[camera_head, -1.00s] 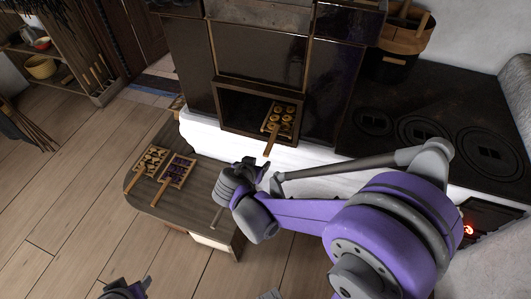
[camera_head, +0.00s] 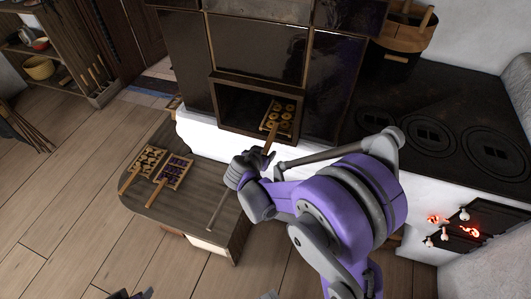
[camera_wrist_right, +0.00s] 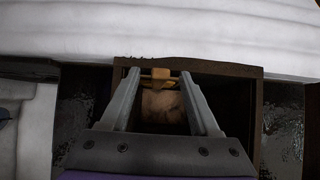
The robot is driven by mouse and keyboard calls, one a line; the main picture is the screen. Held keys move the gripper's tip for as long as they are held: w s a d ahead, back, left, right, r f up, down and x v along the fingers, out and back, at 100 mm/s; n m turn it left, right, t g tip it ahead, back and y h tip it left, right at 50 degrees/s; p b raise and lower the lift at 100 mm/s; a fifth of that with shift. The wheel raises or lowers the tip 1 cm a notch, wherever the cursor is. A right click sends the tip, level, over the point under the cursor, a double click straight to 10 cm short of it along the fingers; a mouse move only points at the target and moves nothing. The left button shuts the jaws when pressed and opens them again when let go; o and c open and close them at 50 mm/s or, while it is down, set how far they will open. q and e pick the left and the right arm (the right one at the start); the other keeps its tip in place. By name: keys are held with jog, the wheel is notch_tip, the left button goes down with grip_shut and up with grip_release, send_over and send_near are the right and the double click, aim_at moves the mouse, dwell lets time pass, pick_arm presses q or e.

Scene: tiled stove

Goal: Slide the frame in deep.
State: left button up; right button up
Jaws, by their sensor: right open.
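A wooden frame (camera_head: 279,114) with several round slices lies in the dark niche (camera_head: 230,103) of the tiled stove, towards its right side. Its handle (camera_head: 270,138) sticks out of the opening towards me. My right gripper (camera_head: 262,158) is open at the handle's near end; whether it touches the handle I cannot tell. In the right wrist view the open fingers (camera_wrist_right: 160,85) point at the niche, and a wooden piece (camera_wrist_right: 161,74) shows between their tips. My left gripper (camera_head: 130,294) barely shows at the bottom edge, its jaws unclear.
Two more filled frames, one with pale pieces (camera_head: 147,162) and one with dark purple pieces (camera_head: 175,171), lie on the wooden bench (camera_head: 195,205). A black cooktop (camera_head: 400,90) is at the right, with glowing fire (camera_head: 468,231) below it. A shelf (camera_head: 75,85) stands far left.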

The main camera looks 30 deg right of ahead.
jog(key=shift+w+d+f, duration=0.15)
jog(key=shift+d, duration=0.05)
grip_shut()
dwell(0.6)
dwell(0.4)
